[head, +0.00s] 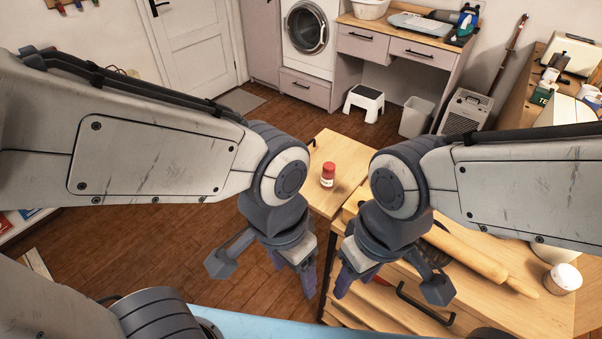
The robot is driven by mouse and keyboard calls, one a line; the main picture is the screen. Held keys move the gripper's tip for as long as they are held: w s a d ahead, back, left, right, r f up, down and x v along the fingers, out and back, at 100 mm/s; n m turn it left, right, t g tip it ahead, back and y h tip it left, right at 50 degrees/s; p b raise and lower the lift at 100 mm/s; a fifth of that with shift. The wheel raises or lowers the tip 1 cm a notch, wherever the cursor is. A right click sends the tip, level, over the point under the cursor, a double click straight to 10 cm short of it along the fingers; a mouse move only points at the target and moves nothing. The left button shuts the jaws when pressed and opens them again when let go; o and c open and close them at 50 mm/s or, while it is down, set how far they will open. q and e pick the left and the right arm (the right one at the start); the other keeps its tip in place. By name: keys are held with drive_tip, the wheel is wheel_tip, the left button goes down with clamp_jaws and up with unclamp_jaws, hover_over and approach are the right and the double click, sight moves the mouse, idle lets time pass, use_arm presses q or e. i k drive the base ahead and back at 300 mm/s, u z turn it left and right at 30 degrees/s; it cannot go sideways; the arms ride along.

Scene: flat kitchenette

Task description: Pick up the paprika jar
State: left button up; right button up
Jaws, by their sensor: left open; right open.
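A small red jar with a pale label, likely the paprika jar (327,175), stands upright on a light wooden surface (345,149) between my two arms. My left gripper (292,284) points downward, nearer to me than the jar and slightly left of it. It is open and empty. My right gripper (345,284) points downward, nearer to me than the jar and slightly right of it, in front of the wooden cabinet. It is open and empty. Neither gripper touches the jar.
A rolling pin (480,258) and a white lidded tub (563,279) are on the wooden counter at right. A black drawer handle (425,305) juts from its front. A white step stool (364,103), a bin (416,117) and a washing machine (310,38) stand behind. Open floor lies left.

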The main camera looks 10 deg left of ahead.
sight(329, 174)
drive_tip(key=u, duration=0.4)
drive_tip(key=k, duration=1)
drive_tip(key=u, duration=1.4)
drive_tip(key=i, duration=1.2)
drive_tip(key=z, duration=0.5)
drive_tip(key=i, duration=0.6)
drive_tip(key=z, duration=1.25)
drive_tip(key=i, duration=0.5)
drive_tip(key=z, duration=0.5)
